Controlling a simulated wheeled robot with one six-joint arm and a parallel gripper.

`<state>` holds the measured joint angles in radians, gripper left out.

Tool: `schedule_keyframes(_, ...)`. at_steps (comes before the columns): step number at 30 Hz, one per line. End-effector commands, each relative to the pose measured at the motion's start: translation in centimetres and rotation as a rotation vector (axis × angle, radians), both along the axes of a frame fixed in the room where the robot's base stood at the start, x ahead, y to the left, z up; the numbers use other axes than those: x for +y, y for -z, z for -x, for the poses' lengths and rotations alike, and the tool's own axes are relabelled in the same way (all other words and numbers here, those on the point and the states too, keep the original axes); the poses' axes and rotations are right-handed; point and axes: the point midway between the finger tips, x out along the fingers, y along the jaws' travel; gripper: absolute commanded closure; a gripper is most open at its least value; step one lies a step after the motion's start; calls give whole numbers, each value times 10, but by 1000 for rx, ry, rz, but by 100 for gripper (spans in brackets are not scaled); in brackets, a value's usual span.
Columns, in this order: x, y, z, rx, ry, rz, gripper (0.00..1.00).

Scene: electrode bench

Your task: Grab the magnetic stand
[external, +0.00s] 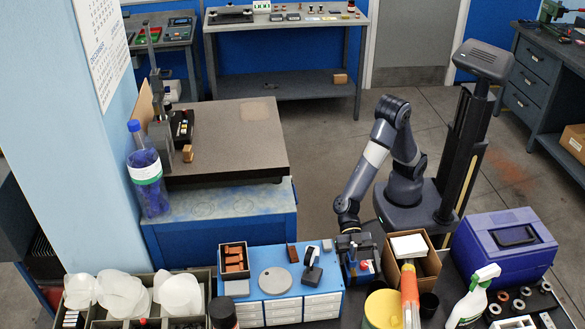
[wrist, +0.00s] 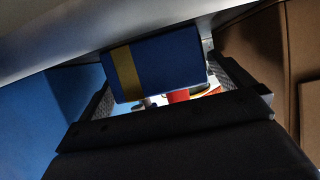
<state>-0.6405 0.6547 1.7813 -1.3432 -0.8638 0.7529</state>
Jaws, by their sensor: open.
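A blue block with a gold band (wrist: 160,70) fills the space between my finger pads in the wrist view. It looks like the base of the magnetic stand, but I cannot be sure. My gripper (wrist: 162,84) is open, with one finger on each side of the block; I cannot tell whether either touches it. In the external view my gripper (external: 357,246) points down just right of the blue drawer unit. A small blue and red part (external: 363,266) shows beneath it, and the rest is hidden by my wrist.
The blue drawer unit (external: 325,309) stands close on the left, with several small items on top. A cardboard box (external: 428,266) is close on the right, with an orange-handled tool (external: 409,288) in front. A blue case (external: 490,262) lies farther right.

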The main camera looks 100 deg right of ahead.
Motion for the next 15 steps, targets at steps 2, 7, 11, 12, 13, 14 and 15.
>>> schedule_keyframes(2,7,4,0,1,-1,0,0)
schedule_keyframes(7,9,4,0,1,1,0,0)
schedule_keyframes(11,9,4,0,1,1,0,2)
schedule_keyframes(12,9,4,0,0,1,0,6)
schedule_keyframes(13,9,4,0,0,1,0,8)
schedule_keyframes(14,9,4,0,0,1,0,11)
schedule_keyframes(15,9,4,0,0,1,0,14)
